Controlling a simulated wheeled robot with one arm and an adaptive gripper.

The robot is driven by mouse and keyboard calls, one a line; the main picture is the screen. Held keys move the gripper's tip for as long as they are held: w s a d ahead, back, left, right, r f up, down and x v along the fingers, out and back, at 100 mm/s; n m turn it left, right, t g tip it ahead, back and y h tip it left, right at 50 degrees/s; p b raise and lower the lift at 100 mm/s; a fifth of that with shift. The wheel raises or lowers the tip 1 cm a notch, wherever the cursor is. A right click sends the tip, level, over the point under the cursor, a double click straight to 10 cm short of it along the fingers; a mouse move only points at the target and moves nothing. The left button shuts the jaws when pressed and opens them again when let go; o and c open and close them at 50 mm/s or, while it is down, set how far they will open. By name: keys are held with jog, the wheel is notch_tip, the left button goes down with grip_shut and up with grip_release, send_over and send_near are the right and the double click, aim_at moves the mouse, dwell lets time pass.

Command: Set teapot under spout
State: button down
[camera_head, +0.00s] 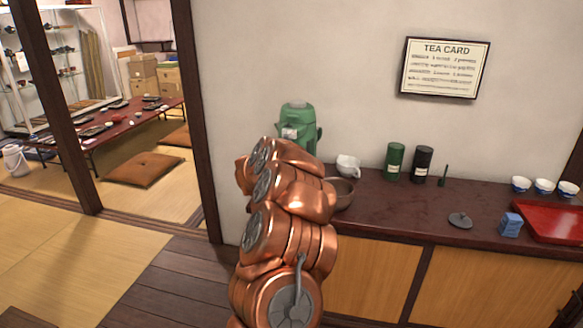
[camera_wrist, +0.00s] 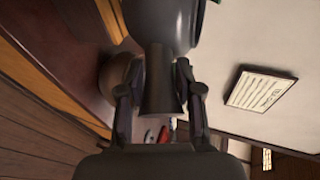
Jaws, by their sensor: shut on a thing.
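In the wrist view my gripper (camera_wrist: 158,92) is shut on the tapered handle of the dark grey teapot (camera_wrist: 160,22). The teapot body extends beyond the fingers at the top of that view and is cut off by its edge. In the head view my copper arm hides the gripper and the teapot. The green dispenser (camera_head: 298,118) stands at the counter's left end against the wall, its lower part and any spout hidden behind my arm. I cannot tell how the teapot sits relative to the spout.
A brown bowl (camera_head: 343,193) and white pourer (camera_head: 348,166) stand right beside my arm on the counter (camera_head: 400,213). Green (camera_head: 395,161) and black (camera_head: 422,165) canisters are farther right. A grey lid (camera_head: 459,220), blue box (camera_head: 510,225) and red tray (camera_head: 550,221) lie towards the right.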

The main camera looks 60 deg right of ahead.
jog(key=w+d, duration=0.1)
jog(key=d, duration=0.1)
jog(key=w+d+p, duration=0.1)
jog(key=w+d, duration=0.1)
jog(key=shift+w+d+p, duration=0.1)
jog(key=shift+d+p, duration=0.2)
jog(key=shift+d, duration=0.05)
jog(key=shift+w+d+f+p, duration=0.25)
jog(key=shift+w+d, duration=0.15)
jog(key=shift+d, duration=0.2)
jog(key=shift+w+d+f+p, duration=0.1)
jog(key=shift+w+d+p, duration=0.15)
jog(key=shift+w+d, duration=0.25)
jog(key=shift+d+f, duration=0.1)
jog(key=shift+f, duration=1.6)
jog(key=shift+f, duration=0.1)
jog(key=c, duration=0.8)
grip_release()
jog(key=shift+o, duration=0.2)
jog(key=shift+s+a+b, duration=0.1)
jog(key=shift+a+b, duration=0.25)
jog(key=shift+a, duration=0.35)
jog(key=b+v, duration=0.1)
jog(key=v, duration=0.9)
jog(key=shift+a+r+b, duration=0.25)
jog(key=shift+r+b, duration=0.05)
jog(key=shift+b, duration=0.1)
